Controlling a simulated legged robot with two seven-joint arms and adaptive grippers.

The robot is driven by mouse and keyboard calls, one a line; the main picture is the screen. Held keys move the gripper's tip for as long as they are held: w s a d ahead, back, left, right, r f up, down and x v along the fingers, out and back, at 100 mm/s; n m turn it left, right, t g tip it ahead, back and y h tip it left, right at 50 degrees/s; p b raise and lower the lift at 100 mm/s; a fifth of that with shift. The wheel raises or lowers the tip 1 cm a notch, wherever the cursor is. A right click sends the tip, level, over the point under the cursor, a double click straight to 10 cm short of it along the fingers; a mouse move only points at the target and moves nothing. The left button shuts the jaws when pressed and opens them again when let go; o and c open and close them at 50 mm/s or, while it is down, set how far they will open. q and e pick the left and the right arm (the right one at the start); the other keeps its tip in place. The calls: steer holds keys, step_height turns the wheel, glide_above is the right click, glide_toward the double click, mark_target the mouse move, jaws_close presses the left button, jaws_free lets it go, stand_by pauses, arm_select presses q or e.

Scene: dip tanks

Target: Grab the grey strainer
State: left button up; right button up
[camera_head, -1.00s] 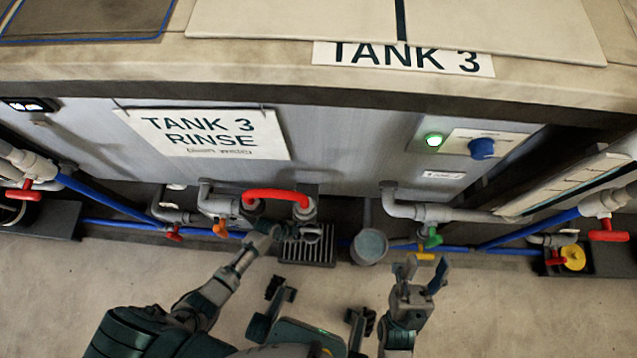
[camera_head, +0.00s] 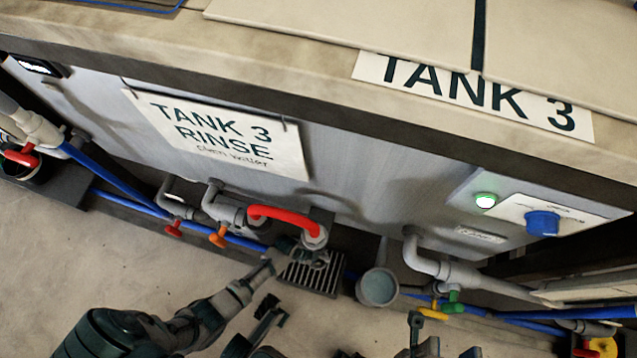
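A small grey ring-like part, which looks like the grey strainer (camera_head: 316,258), is above the slotted drain grate, just below the right end of the red hose. My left gripper (camera_head: 292,250) is right at its left side. The fingers are small and dark against the pipes, so I cannot tell whether they touch or hold it. My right gripper (camera_head: 443,338) is at the bottom edge, partly cut off, with its fingers spread and nothing seen between them.
The dark drain grate (camera_head: 312,277) lies below the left gripper. The curved red hose (camera_head: 285,215), grey pipes (camera_head: 455,272) and blue pipes (camera_head: 118,180) run along the tank's foot. Open floor (camera_head: 90,265) lies in front.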

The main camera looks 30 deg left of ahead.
arm_select(q)
jaws_close()
